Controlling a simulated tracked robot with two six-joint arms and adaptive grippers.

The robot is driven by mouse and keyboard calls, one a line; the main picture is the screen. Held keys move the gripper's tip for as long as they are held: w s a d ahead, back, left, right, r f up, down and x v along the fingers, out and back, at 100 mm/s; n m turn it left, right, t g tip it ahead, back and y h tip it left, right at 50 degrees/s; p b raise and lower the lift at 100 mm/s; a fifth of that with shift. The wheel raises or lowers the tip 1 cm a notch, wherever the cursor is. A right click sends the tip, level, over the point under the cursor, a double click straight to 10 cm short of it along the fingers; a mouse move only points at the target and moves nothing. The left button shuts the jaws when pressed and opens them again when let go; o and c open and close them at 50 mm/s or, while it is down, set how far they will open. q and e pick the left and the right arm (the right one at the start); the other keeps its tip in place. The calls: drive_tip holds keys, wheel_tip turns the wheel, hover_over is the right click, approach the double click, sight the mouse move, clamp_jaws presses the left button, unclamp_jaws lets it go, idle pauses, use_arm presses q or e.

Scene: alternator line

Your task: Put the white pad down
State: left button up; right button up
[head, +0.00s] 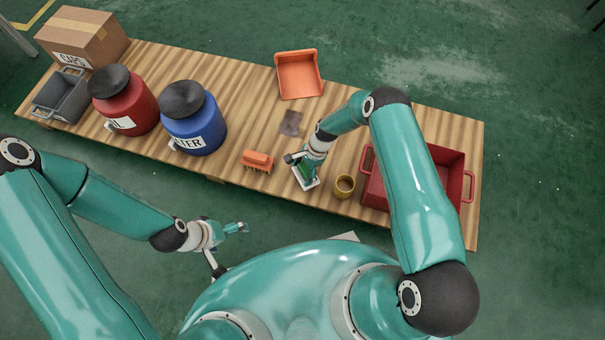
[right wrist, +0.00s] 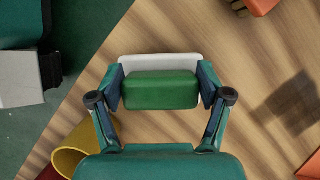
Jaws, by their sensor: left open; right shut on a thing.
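The white pad (right wrist: 160,62) has a green block-shaped grip (right wrist: 160,90) on it. In the right wrist view my right gripper (right wrist: 161,88) is shut on it, one finger at each side of the green grip. In the head view the white pad (head: 311,184) shows under my right gripper (head: 305,174), near the table's front edge; my gripper hides part of it. I cannot tell whether the pad touches the wooden table (head: 240,100). My left gripper (head: 231,247) is open and empty, off the table's front side.
A mustard cup (head: 343,186) stands close right of the pad, then a red crate (head: 468,188). An orange brush (head: 257,161) lies to the left. A dark stain (head: 290,123) and an orange tray (head: 299,74) are behind. Blue (head: 196,130) and red (head: 128,105) drums stand further left.

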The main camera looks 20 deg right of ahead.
drive_tip(key=shift+f, duration=0.95)
drive_tip(key=o, duration=1.5)
drive_tip(key=shift+r, duration=0.1)
drive_tip(key=p+v, duration=0.3)
drive_tip(key=v, duration=0.8)
drive_tip(key=s+a+r+n, duration=0.1)
drive_tip(key=s+r+n, duration=0.2)
drive_tip(key=s, duration=0.3)
drive_tip(key=s+a+r+n+t, duration=0.1)
drive_tip(key=s+a+r+n, duration=0.1)
drive_tip(key=s+n, duration=0.4)
drive_tip(key=s+a+r+n, duration=0.2)
drive_tip(key=s+r+n, duration=0.2)
drive_tip(key=s, duration=0.4)
drive_tip(key=shift+r+n+t, duration=0.3)
drive_tip(key=shift+r+n, duration=0.1)
drive_tip(key=shift+r, duration=0.2)
